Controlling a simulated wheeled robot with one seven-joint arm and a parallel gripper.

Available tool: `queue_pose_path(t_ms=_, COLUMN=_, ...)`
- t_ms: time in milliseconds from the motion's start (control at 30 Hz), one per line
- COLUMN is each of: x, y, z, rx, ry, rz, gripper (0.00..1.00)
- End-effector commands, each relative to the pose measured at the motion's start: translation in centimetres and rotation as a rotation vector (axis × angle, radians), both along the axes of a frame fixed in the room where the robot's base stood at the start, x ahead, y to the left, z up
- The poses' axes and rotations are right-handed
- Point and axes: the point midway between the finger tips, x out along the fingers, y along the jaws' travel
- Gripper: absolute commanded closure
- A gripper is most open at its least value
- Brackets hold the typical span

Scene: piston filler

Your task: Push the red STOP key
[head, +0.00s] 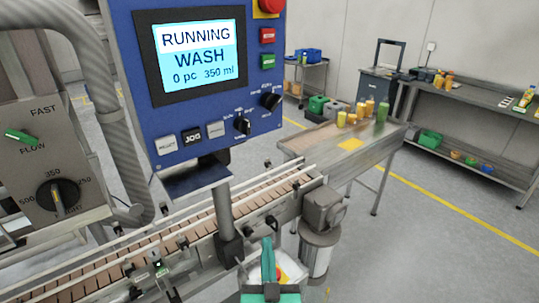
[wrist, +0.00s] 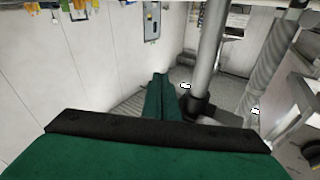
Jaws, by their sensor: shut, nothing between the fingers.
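The red key (head: 267,35) is at the upper right of the blue control panel (head: 213,115) in the head view, directly above a green key (head: 267,61). Any lettering on the red key is too small to read. The panel's screen (head: 199,54) reads "RUNNING WASH 0 pc 350 ml". My gripper (head: 268,243) is at the bottom of the head view, well below the panel and apart from it. Its green fingers are together and empty. The fingers also show in the wrist view (wrist: 160,78), where I cannot make out the red key.
A red knob on a yellow base (head: 269,5) sits just above the red key. Grey keys and black dials (head: 242,124) fill the panel's lower part. The conveyor (head: 130,250) runs below it. A table with several bottles (head: 350,150) stands to the right, with open floor before it.

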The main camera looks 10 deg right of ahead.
Motion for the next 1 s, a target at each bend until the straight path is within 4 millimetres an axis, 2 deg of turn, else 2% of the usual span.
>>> queue_pose_path(t_ms=33, x=0.9, y=-0.5, z=1.5, rx=0.002, ry=-0.019, rz=-0.005, gripper=1.00)
queue_pose_path(t_ms=200, x=3.4, y=-1.8, z=5.8, rx=0.010, ry=-0.061, rz=-0.015, gripper=1.00)
queue_pose_path(t_ms=500, x=6.6, y=-4.3, z=14.3, rx=0.024, ry=-0.136, rz=-0.029, gripper=1.00)
queue_pose_path(t_ms=733, x=7.9, y=-5.9, z=21.4, rx=0.033, ry=-0.193, rz=-0.036, gripper=1.00)
queue_pose_path(t_ms=1000, x=8.2, y=-7.4, z=30.2, rx=0.038, ry=-0.261, rz=-0.038, gripper=1.00)
